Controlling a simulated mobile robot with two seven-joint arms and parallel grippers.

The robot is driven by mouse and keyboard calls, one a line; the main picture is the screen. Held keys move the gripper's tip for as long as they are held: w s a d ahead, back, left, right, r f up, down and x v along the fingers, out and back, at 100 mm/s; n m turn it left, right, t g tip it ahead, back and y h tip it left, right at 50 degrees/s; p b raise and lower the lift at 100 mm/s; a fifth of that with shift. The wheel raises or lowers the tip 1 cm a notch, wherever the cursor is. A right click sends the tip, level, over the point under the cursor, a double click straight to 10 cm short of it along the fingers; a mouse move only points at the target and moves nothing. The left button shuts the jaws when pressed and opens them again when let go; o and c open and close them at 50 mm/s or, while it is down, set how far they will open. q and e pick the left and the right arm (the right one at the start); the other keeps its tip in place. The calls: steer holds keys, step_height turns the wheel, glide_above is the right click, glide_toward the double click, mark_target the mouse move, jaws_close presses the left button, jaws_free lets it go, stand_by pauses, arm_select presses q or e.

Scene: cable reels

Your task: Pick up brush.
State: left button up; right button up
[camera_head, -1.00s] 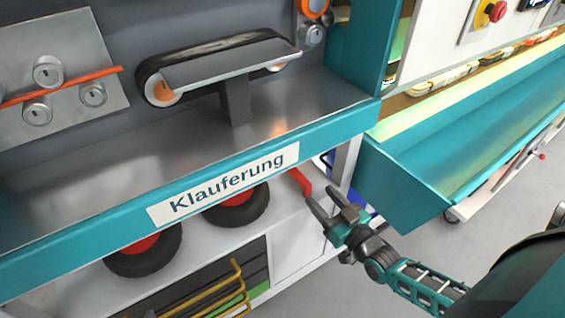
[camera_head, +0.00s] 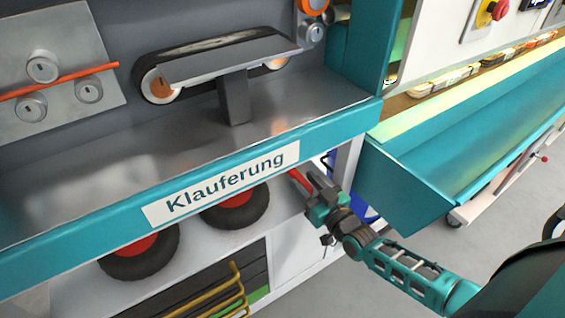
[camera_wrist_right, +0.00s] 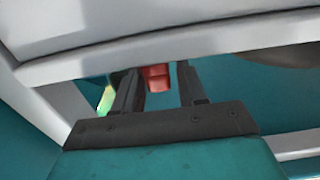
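The brush shows only as a red handle (camera_head: 298,179) below the teal front edge, at the right end of the "Klauferung" label. The rest of it is hidden. My right gripper (camera_head: 314,182) is close to the handle, at its right end. In the right wrist view the red handle (camera_wrist_right: 157,77) sits between the two dark fingers (camera_wrist_right: 158,90). The fingers stand apart, with narrow gaps beside the handle, so the gripper looks open around it. My left gripper is not in view.
The teal-edged metal bench (camera_head: 120,215) overhangs the handle. Black wheels with red hubs (camera_head: 236,212) stand on the white shelf below. A white upright (camera_head: 345,165) and a teal trough (camera_head: 410,185) are close on the right. The grey floor is free at the lower right.

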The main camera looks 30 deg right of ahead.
jaws_close()
